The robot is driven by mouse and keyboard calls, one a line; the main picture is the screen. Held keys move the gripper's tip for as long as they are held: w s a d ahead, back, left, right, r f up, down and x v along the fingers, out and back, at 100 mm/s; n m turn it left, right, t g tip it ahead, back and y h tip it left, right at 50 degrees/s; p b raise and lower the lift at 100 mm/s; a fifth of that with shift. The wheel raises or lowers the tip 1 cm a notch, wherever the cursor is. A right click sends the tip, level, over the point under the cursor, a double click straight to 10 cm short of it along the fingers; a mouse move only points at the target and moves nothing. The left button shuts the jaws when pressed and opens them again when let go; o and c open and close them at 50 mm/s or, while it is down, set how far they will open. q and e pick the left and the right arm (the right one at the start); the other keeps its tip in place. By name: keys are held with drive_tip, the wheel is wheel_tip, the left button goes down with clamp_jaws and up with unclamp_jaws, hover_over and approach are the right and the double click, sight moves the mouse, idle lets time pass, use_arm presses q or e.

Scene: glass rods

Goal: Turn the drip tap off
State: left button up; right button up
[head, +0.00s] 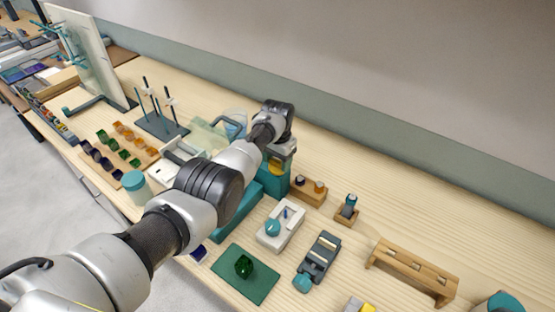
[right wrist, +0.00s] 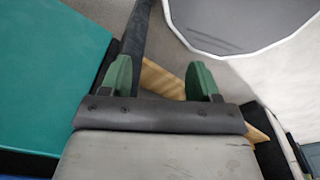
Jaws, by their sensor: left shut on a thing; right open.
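A teal stand (head: 274,180) with a yellow part (head: 277,167) is at the middle of the bench in the head view. It looks like the drip tap's unit, though the tap handle itself is hidden. My left gripper (head: 279,151) points down at the top of this stand. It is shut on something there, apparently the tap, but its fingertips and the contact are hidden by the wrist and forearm. In the right wrist view my right gripper (right wrist: 161,80) is open, with its two green fingertips apart and nothing between them.
A white block (head: 293,235) with a teal knob, a dark grey device (head: 318,258) and a green mat (head: 240,285) with a green piece lie in front. A wooden rack (head: 412,270) stands right. A rod stand (head: 160,127) is behind left. Bare bench lies behind the rack.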

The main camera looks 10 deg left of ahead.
sight(277, 161)
use_arm(q)
drive_tip(key=shift+w+r, duration=0.1)
drive_tip(key=shift+r, duration=0.05)
drive_tip(key=o, duration=0.9)
wheel_tip(277, 161, up, 2)
drive_tip(key=shift+r+p, duration=0.25)
drive_tip(key=shift+p, duration=0.2)
wheel_tip(277, 161, up, 8)
drive_tip(key=shift+r+b, duration=0.1)
drive_tip(key=shift+b, duration=0.45)
